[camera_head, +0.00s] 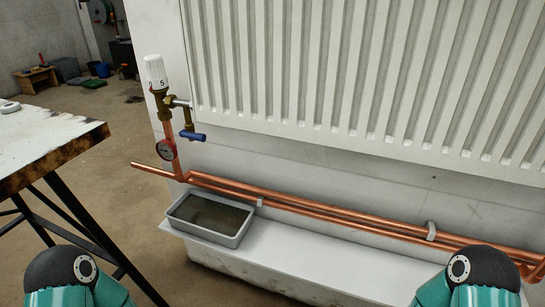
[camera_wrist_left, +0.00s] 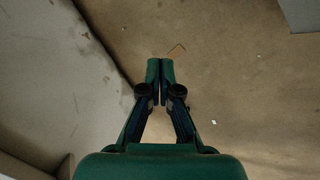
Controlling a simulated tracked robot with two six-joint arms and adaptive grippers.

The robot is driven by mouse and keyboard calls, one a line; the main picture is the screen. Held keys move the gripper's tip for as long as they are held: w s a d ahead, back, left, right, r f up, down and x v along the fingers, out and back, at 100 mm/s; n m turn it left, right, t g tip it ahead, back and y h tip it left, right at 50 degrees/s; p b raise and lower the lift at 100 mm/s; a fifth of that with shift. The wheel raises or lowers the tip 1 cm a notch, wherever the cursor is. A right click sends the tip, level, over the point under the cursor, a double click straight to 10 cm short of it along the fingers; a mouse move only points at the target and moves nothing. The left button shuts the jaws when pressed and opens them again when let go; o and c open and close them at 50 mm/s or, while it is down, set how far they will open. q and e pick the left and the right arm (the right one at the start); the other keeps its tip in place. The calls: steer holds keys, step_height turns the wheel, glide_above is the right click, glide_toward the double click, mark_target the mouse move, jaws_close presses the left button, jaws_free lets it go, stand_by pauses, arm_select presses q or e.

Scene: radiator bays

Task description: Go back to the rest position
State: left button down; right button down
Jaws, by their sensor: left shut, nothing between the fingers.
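My left gripper (camera_wrist_left: 160,72) shows in the left wrist view. Its two fingers are together with nothing between them, above bare brown floor. In the head view only rounded teal and black parts of my two arms show at the bottom left and bottom right edges; neither gripper's fingers are in that view. My right gripper is not seen in either view.
A white ribbed radiator (camera_head: 360,75) hangs on the wall. A grey tray (camera_head: 240,237) rests on a ledge (camera_head: 300,265). A worn table (camera_head: 45,145) stands left.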

arm_select(q)
steer(key=s+d+m+g+h, duration=0.1)
steer(key=s+d+m+g, duration=0.2)
steer(key=s+m, duration=0.35)
step_height(320, 180, up, 38)
steer(key=p, duration=3.8)
steer(key=shift+s+f, duration=0.2)
steer(key=shift+w+d, duration=0.1)
steer(key=shift+d, duration=0.05)
